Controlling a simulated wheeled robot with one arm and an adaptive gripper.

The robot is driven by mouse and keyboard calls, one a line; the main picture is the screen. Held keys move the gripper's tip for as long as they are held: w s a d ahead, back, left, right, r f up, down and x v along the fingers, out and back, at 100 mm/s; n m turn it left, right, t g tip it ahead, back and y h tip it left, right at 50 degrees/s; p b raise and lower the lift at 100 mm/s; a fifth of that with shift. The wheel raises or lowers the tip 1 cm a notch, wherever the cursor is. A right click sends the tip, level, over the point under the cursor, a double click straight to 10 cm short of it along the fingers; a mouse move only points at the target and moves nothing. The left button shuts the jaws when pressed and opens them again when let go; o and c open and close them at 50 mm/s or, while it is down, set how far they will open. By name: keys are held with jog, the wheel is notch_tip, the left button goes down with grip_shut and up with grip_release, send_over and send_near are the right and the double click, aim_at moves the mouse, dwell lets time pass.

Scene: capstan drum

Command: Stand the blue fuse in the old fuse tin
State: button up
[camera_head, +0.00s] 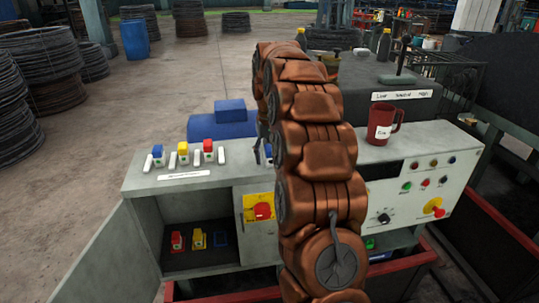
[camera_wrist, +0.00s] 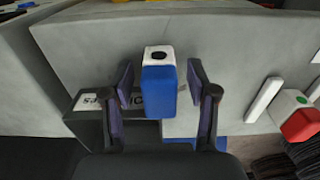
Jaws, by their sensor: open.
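The wrist view shows a blue fuse (camera_wrist: 160,92) with a white end and a dark dot, between the two fingers of my gripper (camera_wrist: 162,92). The fingers are open, with a visible gap on each side of it. Behind and below it is a dark box (camera_wrist: 88,128) with a partly covered white label, perhaps the old fuse tin. I cannot tell whether the fuse is inside the box or in front of it.
Blue (camera_head: 158,152), yellow (camera_head: 183,150) and red (camera_head: 208,148) fuses stand between white clips on the cabinet top. A red mug (camera_head: 382,125) stands right of my arm.

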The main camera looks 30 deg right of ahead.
jog(key=shift+c, duration=0.3)
grip_shut()
jog(key=shift+r, duration=0.15)
dwell(0.3)
